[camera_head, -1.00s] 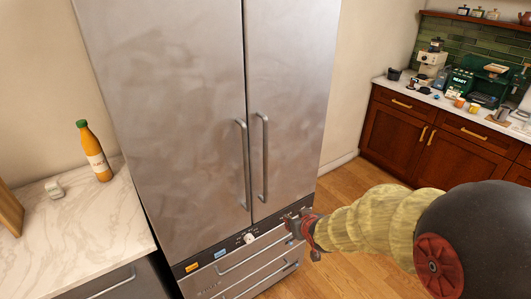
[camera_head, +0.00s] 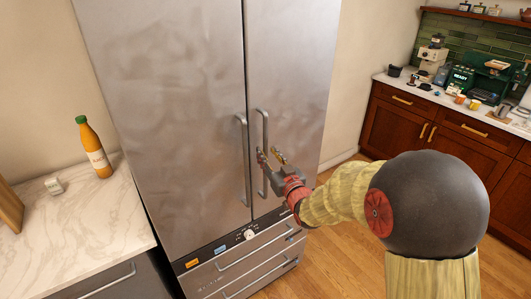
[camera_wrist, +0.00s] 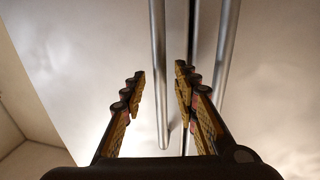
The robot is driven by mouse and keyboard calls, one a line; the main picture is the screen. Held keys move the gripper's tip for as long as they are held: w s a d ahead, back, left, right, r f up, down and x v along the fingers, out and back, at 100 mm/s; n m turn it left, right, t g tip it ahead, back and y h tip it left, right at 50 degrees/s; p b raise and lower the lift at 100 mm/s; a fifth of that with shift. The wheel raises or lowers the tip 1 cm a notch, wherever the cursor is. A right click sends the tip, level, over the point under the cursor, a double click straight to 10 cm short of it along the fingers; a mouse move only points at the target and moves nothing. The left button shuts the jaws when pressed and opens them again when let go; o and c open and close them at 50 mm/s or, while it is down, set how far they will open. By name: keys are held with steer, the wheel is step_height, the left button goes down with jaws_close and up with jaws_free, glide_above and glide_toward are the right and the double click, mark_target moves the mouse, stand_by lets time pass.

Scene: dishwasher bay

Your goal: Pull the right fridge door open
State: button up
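The steel fridge has a right door (camera_head: 293,75) and a left door (camera_head: 165,105), both shut. The right door's vertical bar handle (camera_head: 265,125) stands beside the left door's handle (camera_head: 243,150). My gripper (camera_head: 270,156) is at the right handle, a little below its middle, with one finger on either side of it in the head view. In the wrist view my gripper (camera_wrist: 160,82) is open, and one bar handle (camera_wrist: 158,60) runs between the fingers, with space on both sides. The other handle (camera_wrist: 223,60) lies outside them. I cannot tell how deep the bar sits between the fingers.
Drawers (camera_head: 255,265) with bar handles lie below the doors. A marble counter (camera_head: 85,225) with an orange bottle (camera_head: 95,148) stands at the left. Wooden cabinets (camera_head: 440,130) with coffee equipment stand at the right. The floor (camera_head: 345,255) between fridge and cabinets is clear.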

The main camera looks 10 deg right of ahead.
steer(key=shift+x, duration=1.25)
steer(key=shift+c, duration=1)
jaws_close()
